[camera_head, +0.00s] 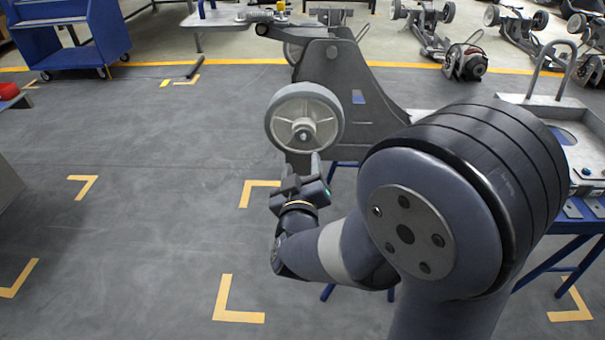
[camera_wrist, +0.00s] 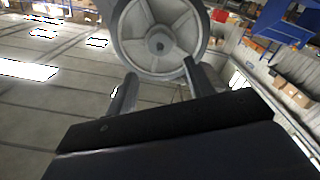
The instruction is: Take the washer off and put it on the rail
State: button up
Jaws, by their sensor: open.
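A grey wheel (camera_head: 273,118) with a pale spoked hub hangs on the side of a grey chassis (camera_head: 362,125). A small round fitting (camera_head: 303,136) sits at the hub centre, and it shows dark in the wrist view (camera_wrist: 159,46). I cannot tell the washer apart from this fitting. My gripper (camera_head: 300,170) is just below the hub, pointing up at the wheel. In the wrist view its two fingers (camera_wrist: 160,72) are spread and empty, in front of the wheel's lower part. I cannot single out the rail for sure.
A metal-topped bench (camera_head: 508,103) with a bent bar handle (camera_head: 562,50) and small parts stands at the right, partly behind my arm. A blue cart (camera_head: 65,40) is at the back left. Several other chassis stand at the back. The marked floor at left is clear.

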aim_at(303, 142)
jog(key=shift+w+d, duration=0.2)
jog(key=shift+w, duration=4.6)
jog(key=c, duration=0.7)
jog(key=shift+o, duration=0.2)
jog(key=s, duration=0.6)
jog(key=shift+a, duration=0.15)
jog(key=shift+s, duration=0.1)
